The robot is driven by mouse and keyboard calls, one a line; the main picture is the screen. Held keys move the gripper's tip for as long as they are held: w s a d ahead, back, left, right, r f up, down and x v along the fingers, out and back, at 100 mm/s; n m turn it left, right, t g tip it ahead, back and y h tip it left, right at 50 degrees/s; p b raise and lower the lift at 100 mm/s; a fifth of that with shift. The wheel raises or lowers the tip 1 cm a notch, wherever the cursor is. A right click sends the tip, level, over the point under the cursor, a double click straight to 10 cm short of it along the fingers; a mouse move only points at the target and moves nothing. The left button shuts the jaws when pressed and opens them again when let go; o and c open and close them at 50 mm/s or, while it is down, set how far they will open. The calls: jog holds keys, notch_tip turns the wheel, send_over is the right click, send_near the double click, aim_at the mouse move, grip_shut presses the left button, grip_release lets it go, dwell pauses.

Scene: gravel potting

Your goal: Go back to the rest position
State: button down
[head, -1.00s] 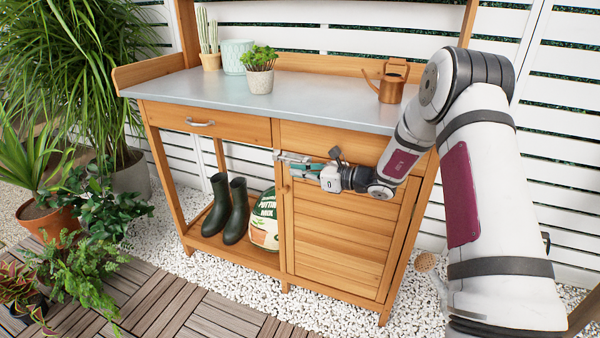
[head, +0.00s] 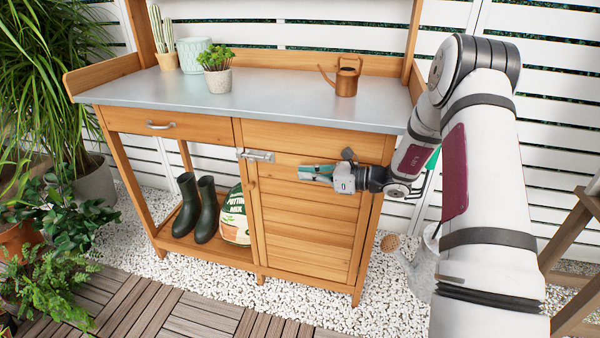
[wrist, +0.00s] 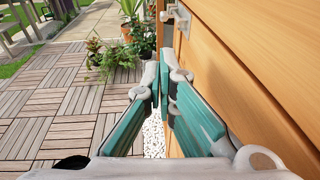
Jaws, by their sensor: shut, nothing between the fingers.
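My gripper (head: 317,173) is in front of the upper part of the potting bench's cabinet door (head: 305,225), to the right of the metal latch (head: 257,156). It points left along the cabinet front and is apart from the latch. In the wrist view its teal-padded fingers (wrist: 163,85) come together at their tips with nothing held. The latch also shows in the wrist view (wrist: 181,18), beyond the fingertips at upper right. The cabinet door looks closed. The wooden cabinet front (wrist: 245,60) lies close along the right side of the gripper in the wrist view.
The metal benchtop (head: 270,100) carries a copper watering can (head: 346,82), a potted succulent (head: 217,78) and other pots. Boots (head: 206,210) and a potting mix bag (head: 235,220) stand on the lower shelf. A grey watering can (head: 422,270) is at right. The deck in front is clear.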

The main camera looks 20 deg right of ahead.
dwell(0.4)
jog(key=s+a+r+n+g+h, duration=0.1)
jog(key=s+a+r+n+g, duration=0.4)
jog(key=s+a+r+n, duration=0.4)
jog(key=s+a+r+n+g, duration=0.5)
jog(key=s+a+r, duration=0.2)
jog(key=s, duration=0.4)
jog(key=s+r+n+g+h, duration=0.2)
jog(key=s+n+h, duration=0.4)
jog(key=s, duration=1)
jog(key=s+d+f+n+t+h, duration=0.2)
jog(key=s+d+n+h, duration=0.4)
jog(key=s, duration=0.6)
notch_tip(320, 180, up, 29)
jog(key=d+t+p, duration=0.2)
jog(key=t+p, duration=0.1)
jog(key=p, duration=2.4)
jog(key=shift+d+t+y, duration=0.15)
jog(key=shift+t+y, duration=0.15)
jog(key=shift+y, duration=0.1)
